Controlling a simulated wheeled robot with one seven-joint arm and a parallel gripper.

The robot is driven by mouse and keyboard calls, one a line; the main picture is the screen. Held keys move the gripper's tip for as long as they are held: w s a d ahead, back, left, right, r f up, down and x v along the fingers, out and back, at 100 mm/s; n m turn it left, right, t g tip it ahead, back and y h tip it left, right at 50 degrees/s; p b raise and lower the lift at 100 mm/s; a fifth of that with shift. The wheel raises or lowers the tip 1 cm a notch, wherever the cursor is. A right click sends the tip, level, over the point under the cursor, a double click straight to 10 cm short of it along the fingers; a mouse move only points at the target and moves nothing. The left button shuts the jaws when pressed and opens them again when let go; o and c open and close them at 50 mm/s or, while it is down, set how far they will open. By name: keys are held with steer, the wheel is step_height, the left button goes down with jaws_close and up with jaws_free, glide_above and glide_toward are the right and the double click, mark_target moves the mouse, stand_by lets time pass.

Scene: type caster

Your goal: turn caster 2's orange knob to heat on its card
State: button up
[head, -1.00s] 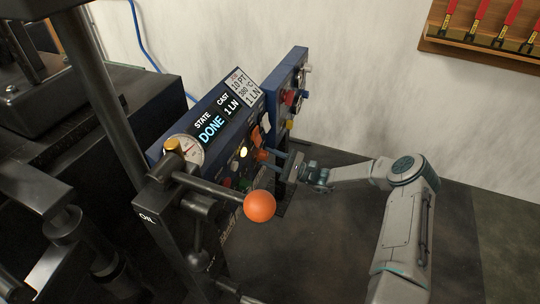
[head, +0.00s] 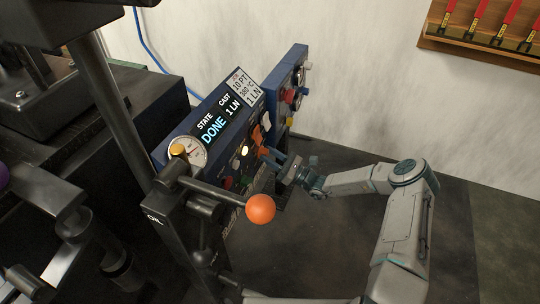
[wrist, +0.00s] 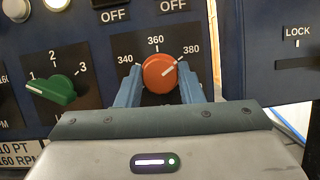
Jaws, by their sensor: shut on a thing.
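The orange knob (wrist: 160,73) sits on a dark dial plate (wrist: 122,45) marked 340, 360 and 380 in the wrist view. Its pale pointer line aims up and right, toward 380. My gripper (wrist: 158,88) is shut on the orange knob, one blue finger on each side. In the head view my gripper (head: 272,160) reaches the panel from the right; the knob is small and partly covered there. The card (head: 243,84) at the top of the panel reads 10 PT, 380 °C, 1 LN. The display (head: 218,118) beside it reads DONE and 1 LN.
A green knob (wrist: 55,88) marked 1, 2, 3 is left of the orange one. A lever with an orange ball (head: 260,209) stands out in front of the panel. Dark floor is open to the right.

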steer(key=shift+d, duration=0.1)
steer(key=o, duration=1)
steer(key=v, duration=1.3)
steer(key=shift+s+d+f+p, duration=0.15)
steer(key=shift+d+f+p, duration=0.1)
steer(key=shift+d+p, duration=0.05)
steer(key=shift+r, duration=0.1)
